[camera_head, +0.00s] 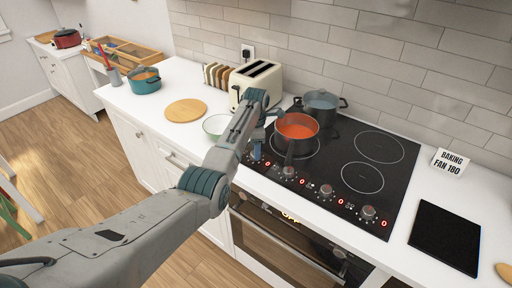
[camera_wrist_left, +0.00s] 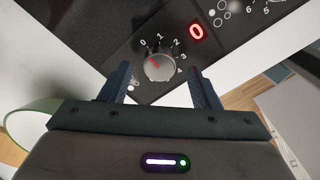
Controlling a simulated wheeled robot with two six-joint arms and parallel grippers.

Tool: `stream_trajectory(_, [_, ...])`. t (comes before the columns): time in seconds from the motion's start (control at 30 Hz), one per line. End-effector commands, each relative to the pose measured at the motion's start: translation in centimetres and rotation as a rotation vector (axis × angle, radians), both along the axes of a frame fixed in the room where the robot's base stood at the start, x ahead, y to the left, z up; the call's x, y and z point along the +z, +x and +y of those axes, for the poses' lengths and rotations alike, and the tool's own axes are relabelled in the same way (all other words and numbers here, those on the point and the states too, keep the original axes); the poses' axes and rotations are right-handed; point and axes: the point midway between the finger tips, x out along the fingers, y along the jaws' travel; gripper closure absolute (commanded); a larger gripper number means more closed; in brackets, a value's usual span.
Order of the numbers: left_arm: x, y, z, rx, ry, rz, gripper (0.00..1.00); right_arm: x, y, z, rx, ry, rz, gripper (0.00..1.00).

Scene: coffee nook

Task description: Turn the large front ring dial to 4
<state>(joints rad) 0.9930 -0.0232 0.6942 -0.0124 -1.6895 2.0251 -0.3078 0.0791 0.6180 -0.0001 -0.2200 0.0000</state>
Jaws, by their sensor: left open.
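The leftmost dial of the black cooktop (camera_head: 400,150) shows in the left wrist view as a round silver knob (camera_wrist_left: 160,67). Its red pointer aims up and left towards 0 on a scale from 0 to 4. A red display (camera_wrist_left: 197,31) beside it reads 0. My left gripper (camera_wrist_left: 160,73) is open, with a finger on each side of the knob and gaps visible. In the head view my left gripper (camera_head: 258,143) is at the cooktop's front left corner and hides this dial. My right gripper is not in view.
An orange-filled pan (camera_head: 296,127) sits on the front left ring, a dark pot (camera_head: 321,104) behind it. More dials (camera_head: 326,190) line the front edge, their displays reading 0. A toaster (camera_head: 257,82) and green-rimmed bowl (camera_head: 215,125) stand left. A "BAKING FAN 180" sign (camera_head: 452,162) stands right.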

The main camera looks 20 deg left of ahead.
Motion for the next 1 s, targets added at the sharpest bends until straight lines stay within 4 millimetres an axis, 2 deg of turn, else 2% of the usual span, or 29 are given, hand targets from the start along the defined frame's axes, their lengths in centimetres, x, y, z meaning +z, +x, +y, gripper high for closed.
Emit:
stream_trajectory(0.2, [-1.8,0.0,0.0,0.001,0.0,-0.001,0.44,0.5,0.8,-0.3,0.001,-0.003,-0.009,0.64])
stream_trajectory(0.47, [-2.0,0.0,0.1,0.001,0.0,-0.002,0.44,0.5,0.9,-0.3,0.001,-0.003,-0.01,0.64])
stream_trajectory(0.5, [-2.0,0.0,0.1,0.001,0.0,-0.002,0.46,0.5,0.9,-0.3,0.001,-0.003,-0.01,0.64])
stream_trajectory(0.7, [-2.0,0.0,0.1,0.001,0.0,-0.002,0.85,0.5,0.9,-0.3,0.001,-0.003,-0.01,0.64])
stream_trajectory(0.73, [-2.0,0.0,0.1,0.001,0.0,-0.002,0.88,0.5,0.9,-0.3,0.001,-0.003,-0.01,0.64])
stream_trajectory(1.0, [-1.9,0.0,0.0,-0.023,0.0,-0.002,0.88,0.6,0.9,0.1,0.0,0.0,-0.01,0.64])
